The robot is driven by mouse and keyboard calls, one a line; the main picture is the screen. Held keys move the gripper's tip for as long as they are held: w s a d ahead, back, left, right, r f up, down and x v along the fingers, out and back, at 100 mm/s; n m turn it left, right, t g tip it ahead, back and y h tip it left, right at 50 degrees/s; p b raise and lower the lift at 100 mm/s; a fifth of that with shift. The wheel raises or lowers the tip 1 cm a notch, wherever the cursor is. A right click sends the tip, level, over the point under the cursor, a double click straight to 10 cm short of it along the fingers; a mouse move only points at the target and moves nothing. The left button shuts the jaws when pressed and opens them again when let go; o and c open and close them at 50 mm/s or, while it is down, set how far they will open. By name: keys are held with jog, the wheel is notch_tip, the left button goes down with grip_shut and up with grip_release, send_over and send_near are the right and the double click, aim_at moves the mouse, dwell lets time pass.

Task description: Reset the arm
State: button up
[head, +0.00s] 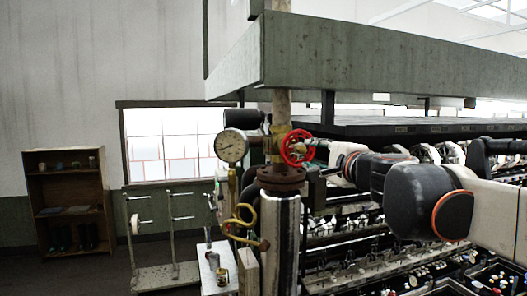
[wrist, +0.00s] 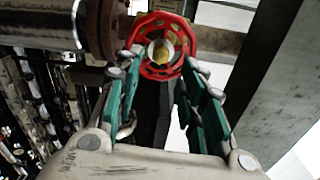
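My gripper (wrist: 163,66) reaches toward a red valve handwheel (wrist: 160,46) in the wrist view. Its two green-padded fingers stand apart, with the tips close to the near, lower rim of the wheel. Nothing shows clamped between them; I cannot tell whether the tips touch the wheel. In the head view the red handwheel (head: 297,147) sits on the pipe, and my arm (head: 428,201) comes in from the right, level with it. The gripper is partly hidden there behind the arm's dark joint.
A large grey beam (head: 330,55) hangs above the arm. Reeling machinery (head: 400,275) fills the area below it. A wooden shelf (head: 68,160) stands far left, with open floor before it.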

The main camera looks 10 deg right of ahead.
jog(key=shift+s+d, duration=0.1)
jog(key=shift+s, duration=0.15)
jog(key=shift+w, duration=0.1)
